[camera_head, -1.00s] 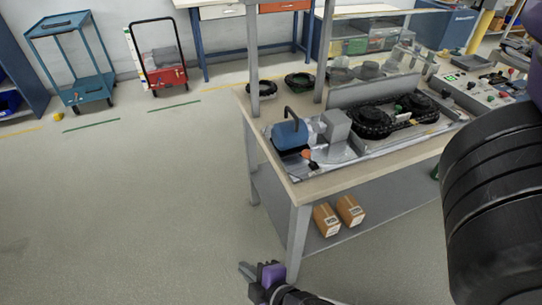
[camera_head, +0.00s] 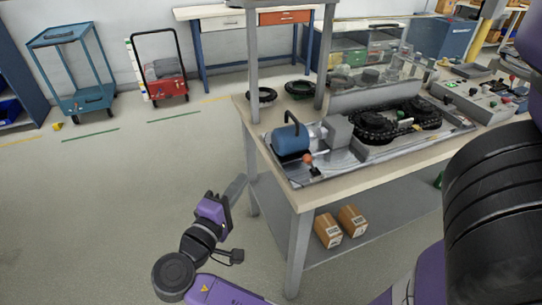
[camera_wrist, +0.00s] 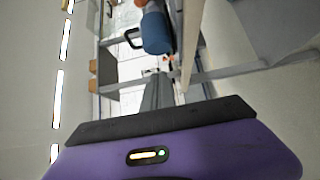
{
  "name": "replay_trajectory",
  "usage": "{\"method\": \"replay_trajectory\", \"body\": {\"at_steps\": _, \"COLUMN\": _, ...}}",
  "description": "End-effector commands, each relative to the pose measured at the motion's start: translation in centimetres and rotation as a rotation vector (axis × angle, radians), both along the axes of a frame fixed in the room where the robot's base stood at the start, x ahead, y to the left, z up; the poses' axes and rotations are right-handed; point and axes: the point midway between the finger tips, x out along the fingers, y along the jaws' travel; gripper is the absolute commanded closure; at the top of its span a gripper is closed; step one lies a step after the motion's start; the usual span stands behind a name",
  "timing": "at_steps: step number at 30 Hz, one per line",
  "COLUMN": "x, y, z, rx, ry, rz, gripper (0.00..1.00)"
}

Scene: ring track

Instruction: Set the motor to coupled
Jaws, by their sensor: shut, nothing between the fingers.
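The blue motor (camera_head: 291,138) with a dark arched handle sits at the left end of a metal tray on the workbench. A grey block (camera_head: 337,130) stands just right of it, with a silver part between them; I cannot tell whether they are joined. A small lever with an orange-red knob (camera_head: 308,159) is in front of the motor. My gripper (camera_head: 240,182) is shut and empty, left of the bench and apart from the motor. In the wrist view the motor (camera_wrist: 157,32) shows beyond my gripper's fingers (camera_wrist: 158,92).
The workbench (camera_head: 312,196) has grey posts (camera_head: 252,65) at its left end. Black chain wheels (camera_head: 375,127) lie right of the grey block, and a control panel (camera_head: 490,95) is at the far right. Cardboard boxes (camera_head: 328,230) sit on the lower shelf.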

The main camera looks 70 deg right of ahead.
Motion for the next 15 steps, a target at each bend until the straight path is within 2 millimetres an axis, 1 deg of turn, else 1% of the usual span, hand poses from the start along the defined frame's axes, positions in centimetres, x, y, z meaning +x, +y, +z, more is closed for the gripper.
{"method": "replay_trajectory", "body": {"at_steps": 5, "x": 0.0, "y": -0.1, "z": 0.0, "rx": 0.001, "ry": 0.000, "rz": 0.001, "gripper": 1.00}}
{"method": "replay_trajectory", "body": {"at_steps": 8, "x": -0.1, "y": -0.8, "z": 0.0, "rx": 0.001, "ry": 0.000, "rz": 0.000, "gripper": 1.00}}
{"method": "replay_trajectory", "body": {"at_steps": 11, "x": -0.2, "y": -2.1, "z": 0.0, "rx": 0.002, "ry": 0.000, "rz": 0.000, "gripper": 1.00}}
{"method": "replay_trajectory", "body": {"at_steps": 15, "x": -0.5, "y": -4.7, "z": 0.0, "rx": 0.001, "ry": -0.001, "rz": -0.002, "gripper": 1.00}}
